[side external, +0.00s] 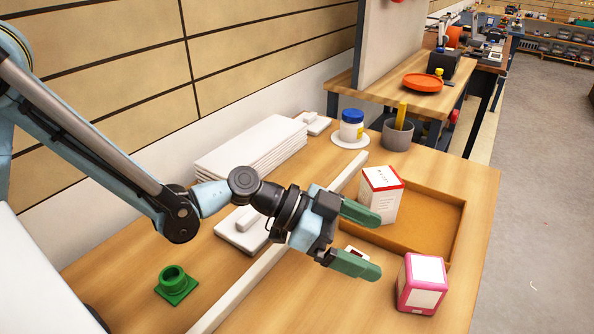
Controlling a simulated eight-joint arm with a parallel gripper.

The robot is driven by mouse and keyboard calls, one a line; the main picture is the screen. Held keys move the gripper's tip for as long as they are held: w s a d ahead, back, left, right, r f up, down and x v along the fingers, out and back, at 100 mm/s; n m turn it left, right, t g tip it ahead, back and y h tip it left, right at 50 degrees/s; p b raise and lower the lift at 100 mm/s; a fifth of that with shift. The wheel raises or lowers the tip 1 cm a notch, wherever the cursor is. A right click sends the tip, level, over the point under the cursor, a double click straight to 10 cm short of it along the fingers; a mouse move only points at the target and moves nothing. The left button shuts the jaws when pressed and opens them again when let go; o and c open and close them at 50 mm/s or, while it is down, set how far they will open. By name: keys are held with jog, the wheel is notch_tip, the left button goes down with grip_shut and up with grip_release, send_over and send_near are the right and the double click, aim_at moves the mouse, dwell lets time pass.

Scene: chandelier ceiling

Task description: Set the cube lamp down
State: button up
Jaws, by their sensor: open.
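A pink cube with white panels, which looks like the cube lamp (421,284), stands upright on the wooden table near its right front edge. My gripper (366,240) is to its left, with its two green fingers spread apart and nothing held between them. The fingers point right, toward the tray and the pink cube. The nearer finger is closest to the cube, with a visible gap between them in this view. A small white and red item (356,250) shows partly behind the nearer finger; most of it is hidden.
A long white bar (247,289) crosses the table (110,268). White slabs (250,146), a blue-lidded jar (352,124) and a grey cup (397,137) stand behind. A green fitting (175,285) is front left.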

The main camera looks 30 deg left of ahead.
jog(key=s+a+r+n+y, duration=0.1)
jog(key=s+a+n+y, duration=0.2)
jog(key=a, duration=0.7)
jog(key=s+a+r+n+t+y, duration=0.1)
jog(key=s+a+n+y, duration=0.2)
jog(key=a, duration=0.7)
jog(key=s+a+r+n+y, duration=0.2)
jog(key=a+n+y, duration=0.4)
jog(key=a, duration=0.4)
jog(key=shift+s+n+t+y, duration=0.3)
jog(key=shift+s+n, duration=0.2)
jog(key=shift+n, duration=0.2)
